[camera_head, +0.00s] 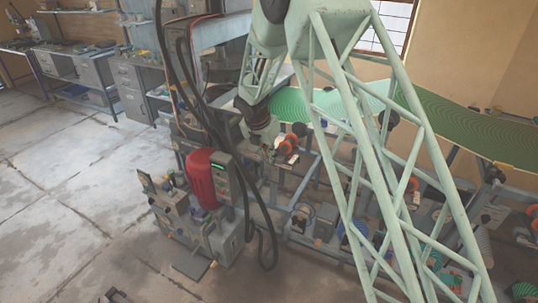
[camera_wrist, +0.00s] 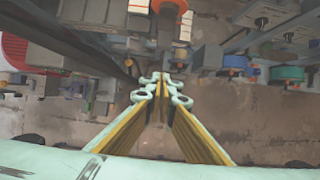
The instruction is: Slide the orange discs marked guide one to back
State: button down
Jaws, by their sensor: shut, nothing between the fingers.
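Orange discs (camera_head: 288,145) sit on the machine frame in the middle of the head view, just to the right of my gripper (camera_head: 270,147). Orange parts (camera_wrist: 137,6) with a white piece (camera_wrist: 186,24) beside them show at the top of the wrist view, beyond the fingertips. I cannot read any guide marking. My gripper (camera_wrist: 161,88) is shut and empty in the wrist view, its fingertips together and apart from the orange parts. In the head view the fingers are small and partly lost against the machine.
A red motor (camera_head: 201,178) with a control box stands left of my gripper, with black hoses hanging nearby. A green patterned belt (camera_head: 480,127) runs behind. Frame bars and coloured rolls, including a blue one (camera_wrist: 287,73), lie to the right. Open concrete floor (camera_head: 70,190) is at left.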

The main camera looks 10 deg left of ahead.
aim_at(279, 159)
jog(key=w+d+f, duration=0.2)
jog(key=w+f, duration=0.3)
jog(key=w, duration=0.1)
jog(key=shift+d+f, duration=0.2)
jog(key=shift+f, duration=0.2)
dwell(0.5)
jog(key=shift+w+d+r+p, duration=0.1)
jog(key=shift+w+d+p, duration=0.1)
jog(key=shift+w+p, duration=0.4)
jog(key=shift+w+d+p, duration=0.2)
jog(key=shift+w+p, duration=0.2)
jog(key=shift+w, duration=0.05)
